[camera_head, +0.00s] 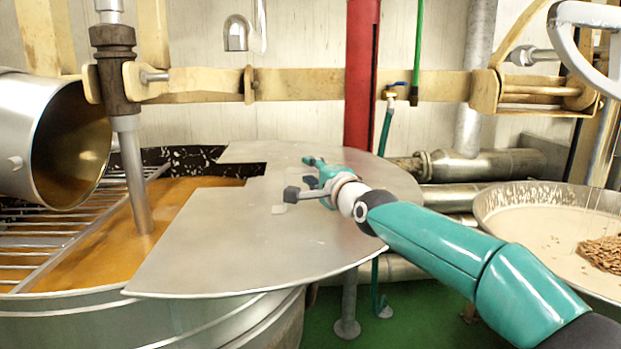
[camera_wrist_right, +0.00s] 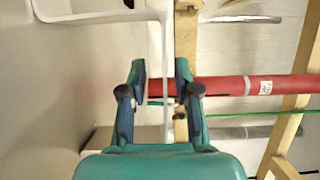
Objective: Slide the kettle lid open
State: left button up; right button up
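The kettle (camera_head: 225,325) is a large round metal vessel at the lower left of the head view. Its lid (camera_head: 235,235), a flat grey metal plate with a notch at the back left, covers the right part and overhangs to the right. Amber contents (camera_head: 100,255) show uncovered at the left. My right gripper (camera_head: 308,178) is over the lid's back right area. In the wrist view its two fingers (camera_wrist_right: 160,70) are apart, with a thin pale strip (camera_wrist_right: 167,100) between them. I cannot tell whether that strip is a handle or an edge, or whether they touch it.
A metal shaft (camera_head: 133,180) stands in the kettle at the left, beside a tilted metal drum (camera_head: 35,115). A red post (camera_head: 362,70) rises behind the lid. A wide bowl (camera_head: 515,205) with pale contents stands at the right. Green floor shows below.

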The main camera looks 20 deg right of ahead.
jog(key=s, duration=0.8)
jog(key=s+d, duration=0.1)
jog(key=s, duration=0.3)
jog(key=shift+d+r, duration=0.1)
